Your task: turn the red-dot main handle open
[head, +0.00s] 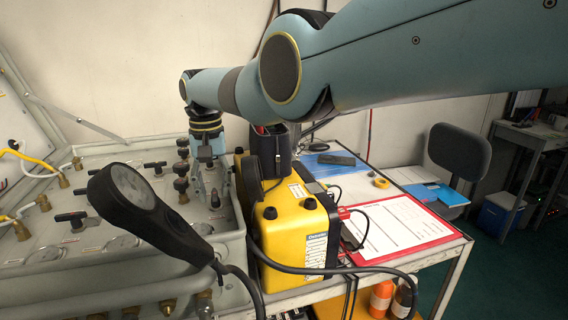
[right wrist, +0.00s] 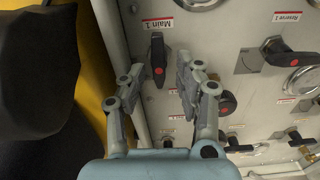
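In the right wrist view a black handle (right wrist: 157,55) with a red dot stands below the label "Main 1" (right wrist: 158,23) on the pale panel. Its long side runs roughly up and down the picture. My right gripper (right wrist: 160,76) is open, with one finger on each side of the handle's lower end; I see gaps and no clear contact. In the head view my right gripper (head: 211,185) points down at the panel's right part and hides what is under it. My left gripper is not in view.
Another red-dot handle (right wrist: 226,103) sits close right of my right finger, and a "Reserve 1" handle (right wrist: 290,53) farther right. A yellow case (head: 295,228) stands beside the panel (head: 100,252).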

